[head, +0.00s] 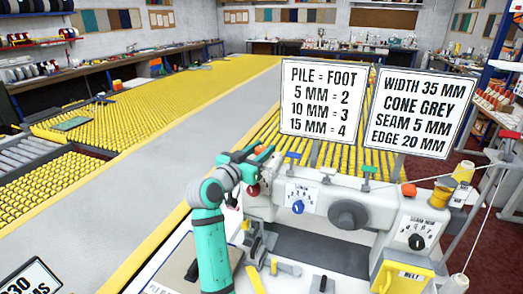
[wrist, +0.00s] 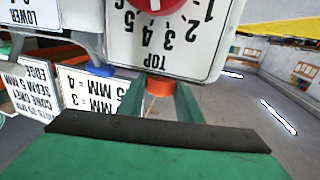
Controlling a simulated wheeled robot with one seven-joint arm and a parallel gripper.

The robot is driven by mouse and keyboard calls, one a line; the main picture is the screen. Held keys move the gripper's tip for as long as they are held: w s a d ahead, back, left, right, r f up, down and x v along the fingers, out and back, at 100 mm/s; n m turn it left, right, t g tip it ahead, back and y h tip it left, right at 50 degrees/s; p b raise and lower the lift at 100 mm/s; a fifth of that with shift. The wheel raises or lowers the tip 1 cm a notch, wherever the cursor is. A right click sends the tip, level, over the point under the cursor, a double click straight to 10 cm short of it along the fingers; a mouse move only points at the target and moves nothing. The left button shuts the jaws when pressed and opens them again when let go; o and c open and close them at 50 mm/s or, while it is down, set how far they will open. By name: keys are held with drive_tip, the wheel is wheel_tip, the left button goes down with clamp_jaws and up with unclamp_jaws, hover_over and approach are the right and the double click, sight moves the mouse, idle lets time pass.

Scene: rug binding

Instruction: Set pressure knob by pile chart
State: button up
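The pile chart (head: 321,99) stands above the machine and reads PILE = FOOT, 5 MM = 2, 10 MM = 3, 15 MM = 4. My gripper (head: 268,160) is at the left end of the white binding machine (head: 380,205). In the wrist view, upside down, its green fingers (wrist: 160,95) are apart, either side of an orange cap (wrist: 158,84); contact cannot be told. Beyond the cap is a numbered dial marked TOP with a red knob (wrist: 155,4). A blue knob (head: 298,207) and a black knob (head: 417,242) are on the machine front. No knob label reading pressure is legible.
An order card (head: 421,110) reads WIDTH 35 MM, CONE GREY, SEAM 5 MM, EDGE 20 MM. A large grey handwheel (head: 348,215) juts from the machine front. A yellow cone (head: 463,171) and thread stand at right. Yellow roller tables (head: 130,118) fill the left.

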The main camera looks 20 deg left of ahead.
drive_tip(key=c, duration=0.4)
drive_tip(key=shift+a+h, duration=0.1)
drive_tip(key=shift+h, duration=0.2)
drive_tip(key=m+g+h, duration=0.1)
drive_tip(key=m+h, duration=0.1)
drive_tip(key=shift+h, duration=0.3)
drive_tip(key=shift+m+g+h, duration=1.6)
drive_tip(key=shift+m+h, duration=0.3)
drive_tip(key=shift+h, duration=0.4)
drive_tip(key=o, duration=1)
